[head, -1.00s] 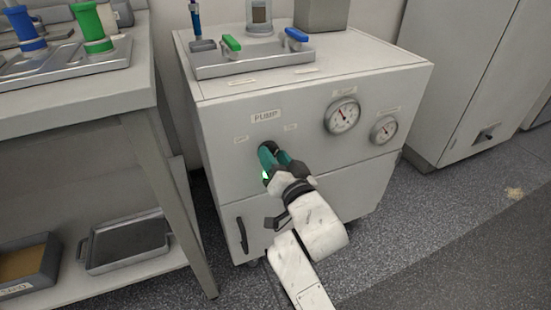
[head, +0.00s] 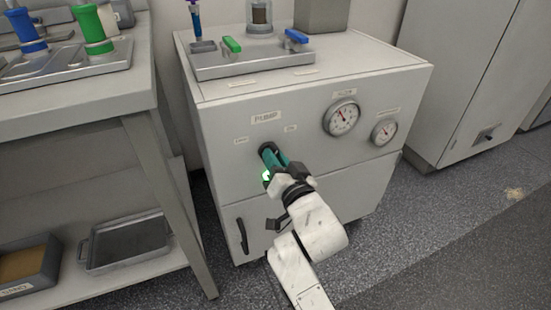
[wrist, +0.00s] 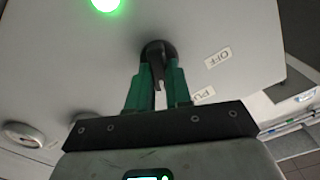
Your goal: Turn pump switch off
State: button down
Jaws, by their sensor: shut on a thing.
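The pump switch (wrist: 157,52) is a dark round knob on the front panel of the grey cabinet (head: 225,185). The wrist view shows it between the green fingers of my gripper (wrist: 156,80), which are shut on it. In the head view my gripper (head: 268,151) reaches the panel below the PUMP label (head: 266,118) and hides most of the knob. An OFF label (wrist: 218,58) sits beside the knob. A green lamp (wrist: 105,4) is lit; it also shows in the head view (head: 266,176). I cannot tell which label the knob points to.
Two gauges (head: 342,118) are right of the knob. A metal tray (head: 215,68) with green and blue handles sits on the cabinet top. A bench (head: 150,90) stands close on the left. Grey floor (head: 400,220) is open at the right.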

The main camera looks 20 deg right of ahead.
jog(key=n+p, duration=0.4)
jog(key=n, duration=0.7)
jog(key=shift+a, duration=0.2)
jog(key=shift+n, duration=0.3)
dwell(0.3)
jog(key=c, duration=1)
grip_release()
jog(key=shift+c, duration=0.2)
jog(key=s, duration=1.1)
jog(key=shift+w, duration=0.1)
